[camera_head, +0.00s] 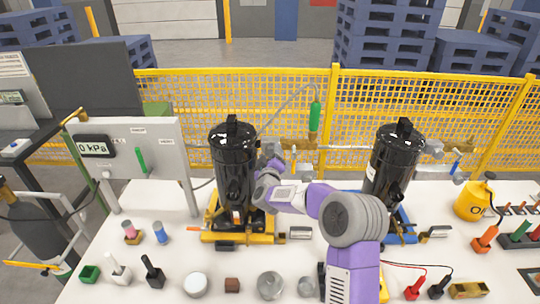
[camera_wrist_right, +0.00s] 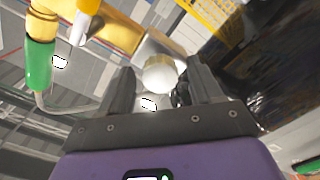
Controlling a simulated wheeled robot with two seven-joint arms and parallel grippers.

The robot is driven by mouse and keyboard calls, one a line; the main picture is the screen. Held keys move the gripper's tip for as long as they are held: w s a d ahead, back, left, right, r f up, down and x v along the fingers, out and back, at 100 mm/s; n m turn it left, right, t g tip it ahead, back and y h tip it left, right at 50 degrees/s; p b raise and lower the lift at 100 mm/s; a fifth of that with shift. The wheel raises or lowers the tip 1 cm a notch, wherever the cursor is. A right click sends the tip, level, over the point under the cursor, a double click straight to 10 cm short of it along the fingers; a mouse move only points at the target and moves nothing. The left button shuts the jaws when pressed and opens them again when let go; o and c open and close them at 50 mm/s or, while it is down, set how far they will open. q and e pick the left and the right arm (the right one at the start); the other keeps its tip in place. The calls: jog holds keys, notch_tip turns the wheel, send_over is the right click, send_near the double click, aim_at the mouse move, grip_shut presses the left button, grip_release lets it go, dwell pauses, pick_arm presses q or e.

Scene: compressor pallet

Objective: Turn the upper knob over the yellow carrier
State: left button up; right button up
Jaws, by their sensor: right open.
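The black compressor (camera_head: 233,160) on the yellow carrier (camera_head: 262,226) stands upright at centre left. My right gripper (camera_head: 270,160) is at the compressor's right side, partly hidden by its own wrist. In the right wrist view my right gripper (camera_wrist_right: 160,74) is open. A pale round knob (camera_wrist_right: 158,76) shows between its two fingers, near the tips; whether they touch it I cannot tell. In the head view my gripper and wrist hide the knob. The dark compressor body (camera_wrist_right: 255,60) fills the right of the wrist view. My left gripper is not in view.
A second black compressor (camera_head: 390,165) stands to the right on a blue carrier (camera_head: 402,226). A gauge panel (camera_head: 130,145) is at left. A green-handled hose (camera_head: 314,116) hangs behind; a green handle (camera_wrist_right: 39,65) shows left in the wrist view. Several small parts line the table front.

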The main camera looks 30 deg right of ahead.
jog(key=c, duration=1)
jog(key=shift+c, duration=0.2)
